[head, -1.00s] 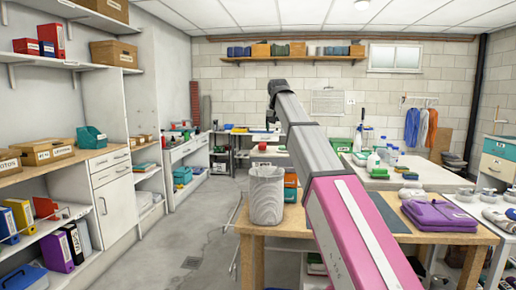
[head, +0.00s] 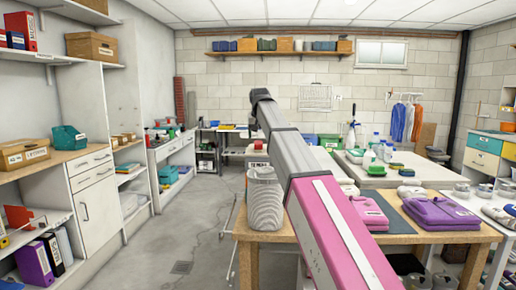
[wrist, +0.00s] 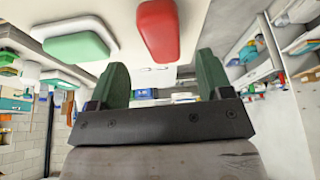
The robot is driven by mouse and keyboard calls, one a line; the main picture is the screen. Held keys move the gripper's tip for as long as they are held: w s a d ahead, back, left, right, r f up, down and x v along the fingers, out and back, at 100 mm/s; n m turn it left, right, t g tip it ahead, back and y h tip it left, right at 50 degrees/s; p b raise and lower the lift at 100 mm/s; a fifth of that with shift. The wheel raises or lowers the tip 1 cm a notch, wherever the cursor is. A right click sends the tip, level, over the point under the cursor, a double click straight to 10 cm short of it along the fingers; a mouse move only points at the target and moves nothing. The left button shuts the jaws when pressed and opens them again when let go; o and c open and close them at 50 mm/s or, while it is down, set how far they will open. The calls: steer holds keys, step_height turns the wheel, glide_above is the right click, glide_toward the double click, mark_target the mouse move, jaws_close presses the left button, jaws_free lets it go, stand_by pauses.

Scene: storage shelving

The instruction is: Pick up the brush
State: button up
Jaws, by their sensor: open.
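My gripper (wrist: 163,82) is open and empty in the wrist view, with its two green fingers spread apart. A red, rounded block (wrist: 159,30) lies above the fingers in that picture, on a pale surface. A green-and-white oblong piece (wrist: 76,46) lies to its left. I cannot tell whether either one is the brush. Neither is between the fingers. In the head view my grey and pink arm reaches forward over the near table, and its far end bends down. The fingers are too small to make out there.
A ribbed grey bin (head: 264,203) and folded purple clothes (head: 440,212) are on the wooden table (head: 355,238). Bottles (head: 368,158) stand on the pale table behind. White shelving with boxes and binders lines the left wall. The floor (head: 190,235) at left centre is clear.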

mark_target(258, 143)
steer(key=shift+a+x, duration=0.2)
steer(key=shift+x, duration=2.45)
steer(key=c, duration=1)
